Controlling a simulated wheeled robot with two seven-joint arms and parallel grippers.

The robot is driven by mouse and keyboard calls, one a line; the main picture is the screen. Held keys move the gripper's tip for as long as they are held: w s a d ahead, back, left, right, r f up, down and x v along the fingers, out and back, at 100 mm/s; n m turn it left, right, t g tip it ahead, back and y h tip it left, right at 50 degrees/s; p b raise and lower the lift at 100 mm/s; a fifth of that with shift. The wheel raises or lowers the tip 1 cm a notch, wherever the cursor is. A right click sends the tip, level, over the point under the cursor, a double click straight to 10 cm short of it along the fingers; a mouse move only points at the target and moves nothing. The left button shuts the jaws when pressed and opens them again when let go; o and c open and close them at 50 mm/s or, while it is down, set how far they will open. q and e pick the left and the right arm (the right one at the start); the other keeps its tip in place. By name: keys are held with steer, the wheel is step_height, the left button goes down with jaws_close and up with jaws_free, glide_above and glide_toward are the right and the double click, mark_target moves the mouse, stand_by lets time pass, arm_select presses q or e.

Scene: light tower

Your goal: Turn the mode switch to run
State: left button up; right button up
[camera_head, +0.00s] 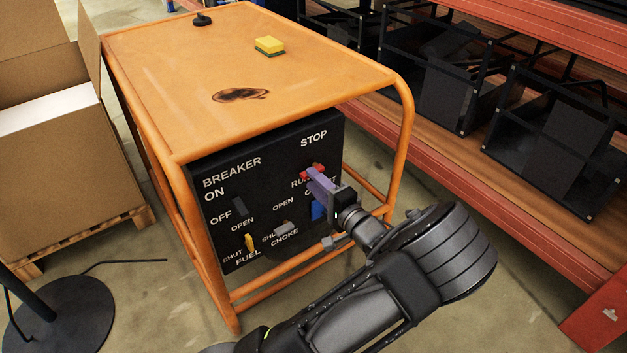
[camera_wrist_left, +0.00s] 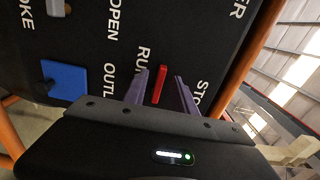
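The mode switch is a red lever (camera_head: 312,170) on the black control panel (camera_head: 270,160) of the orange-framed generator. STOP is printed above it and RUN below it. In the left wrist view the red lever (camera_wrist_left: 160,85) stands between the RUN and STOP labels. My left gripper (camera_head: 316,178) is at the panel, its two purple fingers on either side of the lever. The left wrist view shows my left gripper (camera_wrist_left: 162,76) open, with gaps between both fingers and the lever. In the head view the fingers partly hide the lever and the RUN label. My right gripper is out of view.
A blue outlet cover (camera_head: 317,211) is just below the switch. A yellow fuel lever (camera_head: 249,243), a grey choke lever (camera_head: 285,228) and a dark breaker lever (camera_head: 239,208) are to its left. Orange frame tubes (camera_head: 408,125) surround the panel. A red shelf (camera_head: 540,210) stands to the right.

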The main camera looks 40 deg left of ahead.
arm_select(q)
steer(key=p+v, duration=0.1)
steer(key=v, duration=0.6)
stand_by(0.4)
